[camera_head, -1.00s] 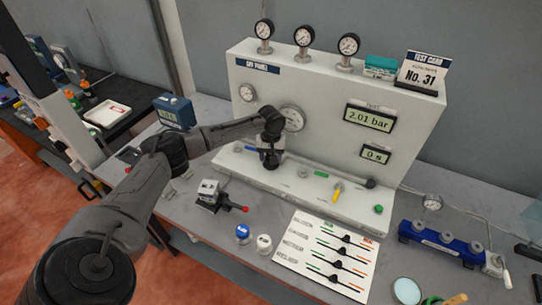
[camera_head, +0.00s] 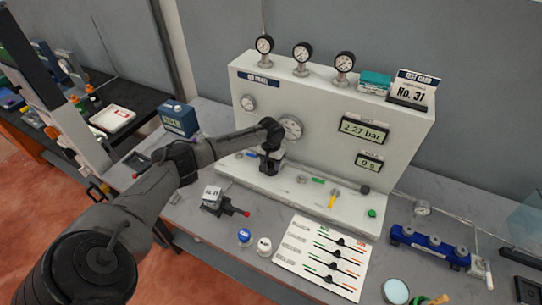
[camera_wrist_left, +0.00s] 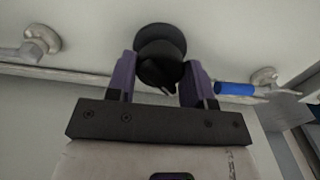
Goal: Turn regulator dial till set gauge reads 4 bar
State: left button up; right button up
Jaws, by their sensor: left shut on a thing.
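The black regulator dial (camera_wrist_left: 160,55) sits between the purple-padded fingers of my left gripper (camera_wrist_left: 160,80) in the wrist view. The gripper is shut on it. In the head view my left gripper (camera_head: 268,164) is at the panel's lower ledge, and the dial is mostly hidden there. A digital display (camera_head: 364,129) on the white panel reads 2.27 bar. A large round gauge (camera_head: 291,126) and a smaller one (camera_head: 248,103) are on the panel's front; their needles are too small to read. My right gripper is not in view.
Three small gauges stand on the panel's top, one at the middle (camera_head: 302,52). A second display (camera_head: 369,162) is below the first. A yellow-handled valve (camera_head: 333,199) is right of my gripper.

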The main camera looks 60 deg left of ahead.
pick_arm(q)
jog(key=m+p, duration=0.2)
jog(key=m, duration=0.1)
jog(key=shift+r+m, duration=0.1)
jog(key=shift+m, duration=0.3)
jog(key=shift+m+p, duration=0.55)
jog(key=shift+m, duration=0.65)
jog(key=shift+m+p, duration=0.3)
jog(key=shift+m, duration=1.1)
jog(key=o, duration=0.9)
